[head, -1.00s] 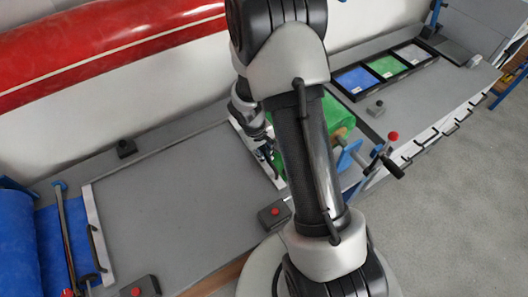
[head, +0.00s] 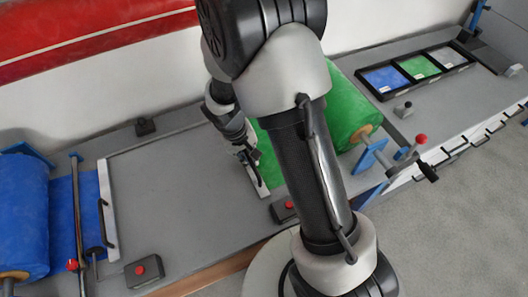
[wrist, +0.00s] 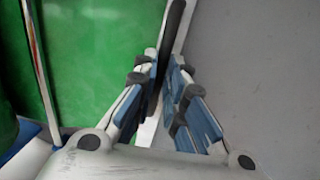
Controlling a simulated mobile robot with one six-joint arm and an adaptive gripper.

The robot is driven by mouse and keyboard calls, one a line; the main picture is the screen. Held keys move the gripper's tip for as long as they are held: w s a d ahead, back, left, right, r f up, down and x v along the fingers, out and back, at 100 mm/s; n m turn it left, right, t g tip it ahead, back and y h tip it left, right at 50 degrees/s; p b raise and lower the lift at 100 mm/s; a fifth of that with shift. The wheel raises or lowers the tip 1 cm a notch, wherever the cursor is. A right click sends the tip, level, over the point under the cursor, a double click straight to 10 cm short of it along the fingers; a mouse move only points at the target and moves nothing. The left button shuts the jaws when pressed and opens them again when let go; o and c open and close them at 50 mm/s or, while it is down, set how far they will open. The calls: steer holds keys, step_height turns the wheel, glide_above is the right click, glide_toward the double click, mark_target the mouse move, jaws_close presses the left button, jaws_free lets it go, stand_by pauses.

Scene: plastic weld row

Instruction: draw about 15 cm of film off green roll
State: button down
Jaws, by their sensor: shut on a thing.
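The green roll (head: 350,108) stands in its blue-bracketed mount, partly hidden behind my arm. Green film (head: 267,160) runs left from it, flat over the grey table; it also shows on the left of the wrist view (wrist: 95,50). A pale bar (head: 258,182) with a black handle lies along the film's left edge. My gripper (head: 250,160) is at this bar. In the wrist view its fingers (wrist: 165,88) are shut on the black handle (wrist: 170,45). My arm hides part of the film.
A blue roll (head: 22,215) with its own film and handled bar (head: 109,212) is at the left. Bare grey table (head: 180,185) lies between the two bars. A red-buttoned box (head: 285,209) sits near the front edge. A sample tray (head: 416,72) is at the back right.

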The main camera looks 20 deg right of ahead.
steer(key=shift+a, duration=0.15)
steer(key=c, duration=1.7)
jaws_free()
steer(key=shift+o, duration=0.2)
step_height(320, 180, up, 12)
steer(key=a, duration=0.2)
steer(key=shift+a, duration=0.15)
steer(key=shift+f, duration=0.1)
